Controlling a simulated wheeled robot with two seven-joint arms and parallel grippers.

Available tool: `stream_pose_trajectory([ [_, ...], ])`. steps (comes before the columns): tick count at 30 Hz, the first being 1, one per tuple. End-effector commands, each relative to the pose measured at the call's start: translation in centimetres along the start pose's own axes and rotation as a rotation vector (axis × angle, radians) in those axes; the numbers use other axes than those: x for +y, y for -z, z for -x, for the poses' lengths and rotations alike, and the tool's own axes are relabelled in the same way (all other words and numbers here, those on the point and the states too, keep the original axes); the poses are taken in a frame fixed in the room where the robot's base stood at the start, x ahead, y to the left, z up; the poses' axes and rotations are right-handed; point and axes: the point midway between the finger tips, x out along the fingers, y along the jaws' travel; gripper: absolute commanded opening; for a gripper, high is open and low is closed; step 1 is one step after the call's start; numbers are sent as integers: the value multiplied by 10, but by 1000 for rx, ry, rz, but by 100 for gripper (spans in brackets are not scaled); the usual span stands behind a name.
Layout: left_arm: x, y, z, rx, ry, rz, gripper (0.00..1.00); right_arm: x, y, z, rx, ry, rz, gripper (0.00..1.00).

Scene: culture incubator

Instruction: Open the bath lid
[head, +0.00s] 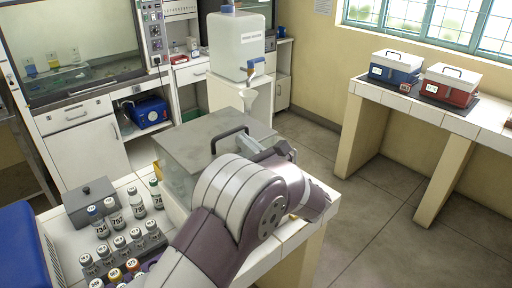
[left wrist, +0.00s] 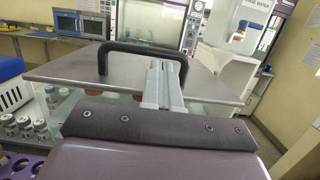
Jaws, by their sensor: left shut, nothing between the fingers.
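The bath is a clear-walled box with a flat grey lid (head: 190,140) on the white tiled bench in the head view. The lid lies flat and closed on top. Its black bar handle (head: 229,138) stands up near the lid's right side. My left gripper (head: 278,152) is just right of the handle in the head view, partly hidden behind my own arm. In the left wrist view, its fingers (left wrist: 166,68) are together and empty, reaching over the lid (left wrist: 215,88) beside the right leg of the handle (left wrist: 145,47). I cannot tell whether they touch it. My right gripper is not in view.
Several capped bottles (head: 115,217) and a vial rack stand left of the bath, with a grey box (head: 90,200) behind them. A white water container (head: 237,45) stands beyond the bath. Blue (head: 395,67) and red (head: 449,84) boxes sit on a far bench. The floor to the right is clear.

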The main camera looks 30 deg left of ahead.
Motion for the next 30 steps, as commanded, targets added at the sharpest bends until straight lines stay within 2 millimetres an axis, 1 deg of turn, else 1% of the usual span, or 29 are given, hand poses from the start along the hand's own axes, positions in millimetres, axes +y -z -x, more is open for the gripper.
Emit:
stream_pose_trajectory([
  [13,0,-1,-2,5,0,1,0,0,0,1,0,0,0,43],
  [26,0,-17,-7,79,0,2,0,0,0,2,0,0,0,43],
  [30,1,-25,-10,116,0,5,0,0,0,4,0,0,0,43],
])
